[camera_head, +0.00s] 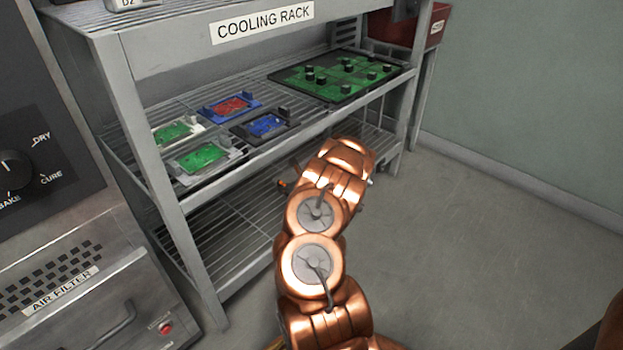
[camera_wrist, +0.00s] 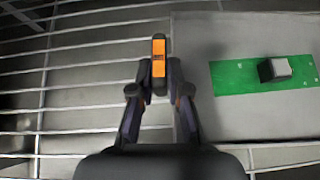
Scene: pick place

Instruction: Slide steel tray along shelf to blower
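In the head view, a pale metal tray with a green board (camera_head: 230,155) lies at the front left of the middle shelf. A second pale tray with a green board (camera_head: 158,126) lies behind and left of it. I cannot tell which tray this is. In the head view my arm largely hides the gripper; a small orange part shows before the shelf.
The middle shelf (camera_head: 335,120) also carries a blue tray with a red board (camera_head: 231,105), a dark tray with a blue board (camera_head: 265,125) and a large black tray (camera_head: 285,80). A rack post (camera_head: 160,165) stands at left. A dark red box (camera_head: 436,27) is behind right.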

